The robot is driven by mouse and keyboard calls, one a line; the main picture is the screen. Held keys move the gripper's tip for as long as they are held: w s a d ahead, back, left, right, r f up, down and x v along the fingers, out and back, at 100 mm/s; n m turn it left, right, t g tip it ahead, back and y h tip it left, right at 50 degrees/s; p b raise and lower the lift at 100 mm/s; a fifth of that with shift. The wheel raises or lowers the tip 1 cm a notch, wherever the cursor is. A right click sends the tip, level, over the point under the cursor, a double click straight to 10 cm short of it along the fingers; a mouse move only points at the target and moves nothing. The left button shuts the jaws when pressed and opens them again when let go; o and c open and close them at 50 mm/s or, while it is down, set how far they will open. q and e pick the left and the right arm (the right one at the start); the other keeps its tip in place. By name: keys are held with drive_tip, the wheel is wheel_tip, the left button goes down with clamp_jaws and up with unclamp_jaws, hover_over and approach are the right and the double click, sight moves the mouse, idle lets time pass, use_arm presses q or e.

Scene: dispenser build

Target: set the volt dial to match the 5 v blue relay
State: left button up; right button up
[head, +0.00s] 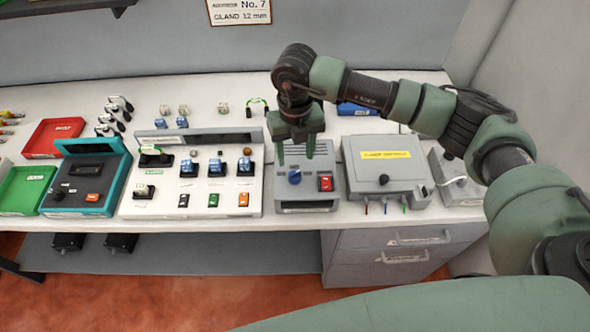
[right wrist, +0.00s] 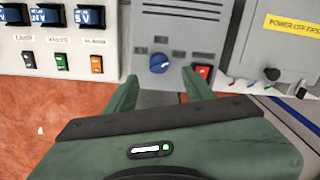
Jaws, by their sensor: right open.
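The volt dial is a blue round knob (head: 294,177) on the face of a grey box; in the right wrist view the knob (right wrist: 160,63) shows a pale pointer mark, whose setting I cannot read. My right gripper (head: 296,156) is open, fingers pointing down over the grey box; in the right wrist view its fingers (right wrist: 160,78) stand either side of the knob, with no contact visible. The blue relay marked 5 V (right wrist: 90,17) sits in the right-hand socket of the white panel, above the orange switch. My left gripper is out of view.
A red rocker switch (right wrist: 202,74) is right of the knob, close to one finger. A blue relay marked 24 V (right wrist: 45,17) is left of the 5 V one. The white panel (head: 160,206) stands left of the box, a grey case (head: 386,165) with a yellow label right.

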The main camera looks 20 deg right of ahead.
sight(295, 173)
wheel_tip(295, 173, down, 7)
drive_tip(key=p, duration=0.3)
drive_tip(key=shift+s, duration=0.1)
drive_tip(key=shift+f, duration=0.3)
clamp_jaws()
